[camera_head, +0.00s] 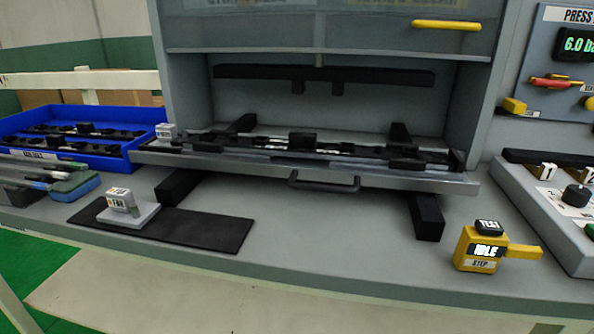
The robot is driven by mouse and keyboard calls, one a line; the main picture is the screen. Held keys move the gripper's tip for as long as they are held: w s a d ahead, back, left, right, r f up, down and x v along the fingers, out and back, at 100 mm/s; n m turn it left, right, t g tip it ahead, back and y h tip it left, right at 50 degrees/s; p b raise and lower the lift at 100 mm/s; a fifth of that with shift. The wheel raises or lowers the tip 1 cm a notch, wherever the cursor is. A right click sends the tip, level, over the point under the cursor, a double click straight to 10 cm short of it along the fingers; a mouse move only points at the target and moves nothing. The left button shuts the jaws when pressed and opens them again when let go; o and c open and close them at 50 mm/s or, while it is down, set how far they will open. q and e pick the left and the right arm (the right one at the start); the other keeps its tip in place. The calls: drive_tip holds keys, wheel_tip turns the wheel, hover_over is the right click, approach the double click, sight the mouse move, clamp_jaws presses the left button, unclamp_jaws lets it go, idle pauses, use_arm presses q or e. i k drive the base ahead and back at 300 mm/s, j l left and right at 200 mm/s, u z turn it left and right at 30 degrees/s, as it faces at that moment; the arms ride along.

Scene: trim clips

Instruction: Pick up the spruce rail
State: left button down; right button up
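I cannot tell for sure which piece is the spruce rail. Several long dark rail-like pieces (75,133) lie in the blue bin (145,117) at the left. Another long dark rail-like assembly (350,152) with clip-like blocks lies across the grey pull-out tray (230,163) in the middle. Thin grey-green rods (40,160) lie in front of the bin at the left edge. Neither of my grippers shows in the head view.
A dark mat (205,228) holds a small grey stand with a white labelled block (118,200). A grey control box (540,215) is at the right edge. The front bench strip between mat and device is clear.

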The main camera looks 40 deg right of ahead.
sight(303, 145)
drive_tip(key=z, duration=1.25)
drive_tip(key=i+j, duration=0.15)
drive_tip(key=j, duration=0.25)
drive_tip(key=i+j, duration=0.15)
drive_tip(key=j, duration=0.25)
drive_tip(key=i+j, duration=0.15)
drive_tip(key=j, duration=0.25)
